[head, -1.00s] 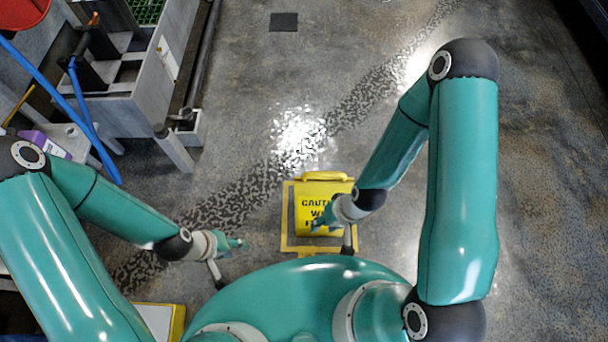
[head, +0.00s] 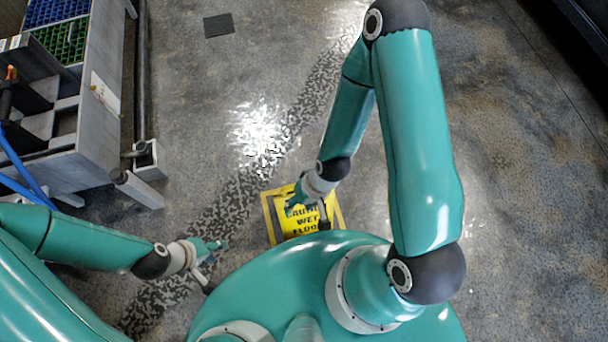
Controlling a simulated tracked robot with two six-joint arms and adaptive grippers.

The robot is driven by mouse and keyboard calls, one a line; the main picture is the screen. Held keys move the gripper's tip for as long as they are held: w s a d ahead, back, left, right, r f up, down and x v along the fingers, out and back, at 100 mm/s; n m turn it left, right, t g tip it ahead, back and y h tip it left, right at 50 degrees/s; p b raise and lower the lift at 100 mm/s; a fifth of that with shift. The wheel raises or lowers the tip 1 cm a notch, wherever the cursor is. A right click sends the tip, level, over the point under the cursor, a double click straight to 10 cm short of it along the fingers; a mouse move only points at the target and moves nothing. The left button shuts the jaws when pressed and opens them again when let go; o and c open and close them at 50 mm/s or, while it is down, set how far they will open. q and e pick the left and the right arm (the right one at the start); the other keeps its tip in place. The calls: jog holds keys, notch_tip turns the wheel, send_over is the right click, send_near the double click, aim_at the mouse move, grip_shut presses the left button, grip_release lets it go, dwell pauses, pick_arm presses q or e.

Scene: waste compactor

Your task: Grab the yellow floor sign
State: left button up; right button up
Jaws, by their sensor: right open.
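The yellow floor sign (head: 309,225) with black lettering stands on the floor just in front of my base, at the middle of the head view. My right gripper (head: 308,204) is over the sign's upper part, its fingers apart and hiding the top edge. I cannot tell whether it touches the sign. My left gripper (head: 213,262) is left of the sign, above the floor and apart from it. Its fingers look spread, with nothing between them.
A grey workbench (head: 95,140) with green and blue grids stands at the upper left, with blue hoses beside it. A dark square plate (head: 218,25) lies on the floor at the top. The floor beyond the sign is clear.

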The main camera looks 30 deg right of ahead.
jog(key=w+d+f+m+b, duration=0.2)
jog(key=w+d+m+b, duration=0.7)
jog(key=d+m+b, duration=0.65)
jog(key=a+f+m, duration=0.1)
jog(key=a+f, duration=0.1)
jog(key=f, duration=0.1)
jog(key=a+f+m+b, duration=0.1)
jog(key=a+f, duration=0.1)
jog(key=f, duration=0.2)
jog(key=a+f+m, duration=0.1)
jog(key=a+f, duration=0.1)
jog(key=f, duration=0.1)
jog(key=shift+w+a+f+t+b, duration=0.3)
jog(key=shift+a+f+b, duration=0.05)
jog(key=b+x, duration=0.3)
jog(key=x, duration=0.2)
jog(key=shift+w, duration=0.15)
jog(key=shift+c, duration=0.3)
grip_shut()
